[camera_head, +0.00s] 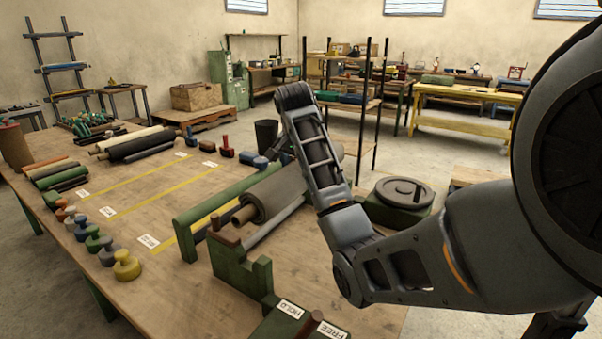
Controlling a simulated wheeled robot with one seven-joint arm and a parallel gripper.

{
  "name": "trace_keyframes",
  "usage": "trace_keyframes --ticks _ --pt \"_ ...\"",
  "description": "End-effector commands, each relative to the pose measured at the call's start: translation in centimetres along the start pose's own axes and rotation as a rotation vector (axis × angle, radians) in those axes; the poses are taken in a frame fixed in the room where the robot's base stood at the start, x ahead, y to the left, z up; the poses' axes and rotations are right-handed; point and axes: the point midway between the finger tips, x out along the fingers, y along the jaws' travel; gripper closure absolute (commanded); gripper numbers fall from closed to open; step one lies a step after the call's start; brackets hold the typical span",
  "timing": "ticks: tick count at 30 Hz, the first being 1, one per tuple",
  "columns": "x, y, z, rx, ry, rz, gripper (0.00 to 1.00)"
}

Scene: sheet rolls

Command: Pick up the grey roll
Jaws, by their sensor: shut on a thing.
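The grey roll (272,193) lies slanting away from me at the middle of the workbench, between the long green rail (225,205) and my forearm. Its brown core sticks out at the near end, above the green end block (240,262). A thinner grey bar runs along its lower right side. My forearm crosses in front of its far part, so that end is mostly hidden.
Dark rolls (137,143) lie at the bench's far left. Several coloured knobbed pieces (127,266) line the left edge. A green block with HOLD and FREE labels (300,322) is at the front. A round dark disc (404,191) sits right of my forearm. Yellow-lined bench (160,200) is clear.

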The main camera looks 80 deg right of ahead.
Motion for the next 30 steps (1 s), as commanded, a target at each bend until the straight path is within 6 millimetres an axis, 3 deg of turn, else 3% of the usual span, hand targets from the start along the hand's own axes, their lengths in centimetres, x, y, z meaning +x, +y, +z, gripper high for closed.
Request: trace_keyframes --ticks 1,5,30 --pt "-1.9 -0.6 -0.7 0.000 0.007 -0.009 0.91" --pt "-3.7 -0.8 -1.4 0.000 0.005 -0.009 0.91" --pt "-5.4 -1.0 -2.3 0.000 0.008 -0.008 0.91"
